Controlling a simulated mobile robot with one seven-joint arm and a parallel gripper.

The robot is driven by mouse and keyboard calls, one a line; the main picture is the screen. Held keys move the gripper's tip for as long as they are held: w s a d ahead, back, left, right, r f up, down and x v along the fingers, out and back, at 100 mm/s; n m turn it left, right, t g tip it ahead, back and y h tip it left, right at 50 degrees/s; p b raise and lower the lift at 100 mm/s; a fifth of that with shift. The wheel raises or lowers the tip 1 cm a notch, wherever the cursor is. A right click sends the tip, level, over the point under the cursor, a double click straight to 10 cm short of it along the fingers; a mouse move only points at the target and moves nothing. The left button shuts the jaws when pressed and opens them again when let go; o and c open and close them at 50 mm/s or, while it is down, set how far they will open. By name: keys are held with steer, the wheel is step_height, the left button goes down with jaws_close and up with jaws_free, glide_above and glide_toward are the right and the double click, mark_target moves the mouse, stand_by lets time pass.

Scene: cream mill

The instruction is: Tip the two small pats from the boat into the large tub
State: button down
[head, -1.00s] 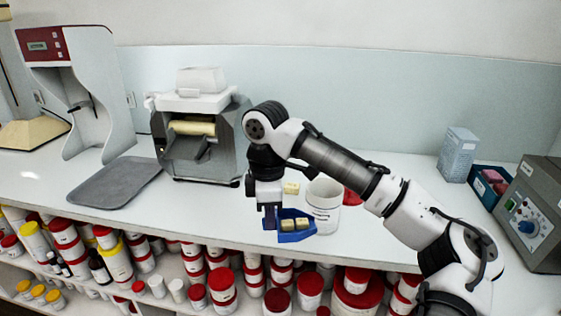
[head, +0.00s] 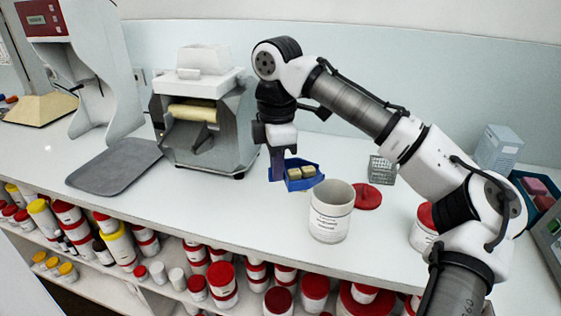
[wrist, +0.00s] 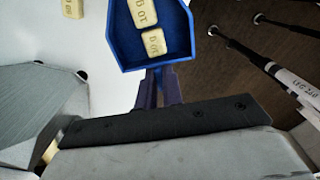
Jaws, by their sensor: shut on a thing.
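My gripper (head: 277,165) points down and is shut on the blue boat (head: 308,184), an open tray held level-looking above the white bench. The boat also shows in the wrist view (wrist: 182,40), held at its near end between the fingers (wrist: 157,88). The large white tub (head: 329,222) with a printed label stands open on the bench, just right of and nearer than the boat.
Another pale pat (wrist: 74,8) lies outside the boat in the wrist view. A red lid (head: 367,197) lies right of the tub, near a wire basket (head: 382,170). A steel mill (head: 205,130) and grey tray (head: 115,167) stand left. The front bench edge is close.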

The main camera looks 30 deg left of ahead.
mark_target(292, 170)
steer(key=shift+w+d+f+g+y+b, duration=0.15)
steer(key=shift+f+g+y+b, duration=0.25)
steer(key=shift+f+b, duration=0.65)
steer(key=shift+w+d+r+b, duration=0.1)
steer(key=shift+d+b, duration=0.05)
steer(key=shift+b, duration=0.4)
steer(key=shift+w+d+r+g+y+b, duration=0.4)
steer(key=shift+r+g+y, duration=0.15)
steer(key=shift+g+y, duration=0.25)
steer(key=shift+w+d+r+g+y+b, duration=0.4)
steer(key=shift+r+g+y, duration=0.1)
steer(key=shift+g+y, duration=0.3)
steer(key=shift+r+p, duration=0.3)
steer(key=shift+p, duration=0.2)
steer(key=shift+w+d+r+g+y+p, duration=0.35)
steer(key=shift+w+d+g+y+p, duration=0.3)
steer(key=shift+p, duration=0.4)
steer(key=shift+w+d+r+g+y+p, duration=0.4)
steer(key=shift+g+y+p, duration=0.3)
steer(key=shift+p, duration=0.35)
steer(key=shift+w+d+r+g+y+p, duration=0.1)
steer(key=shift+w+d+g+y+p, duration=0.35)
steer(key=shift+w+g+y+p, duration=0.15)
steer(key=shift+s, duration=0.1)
steer(key=shift+r, duration=0.1)
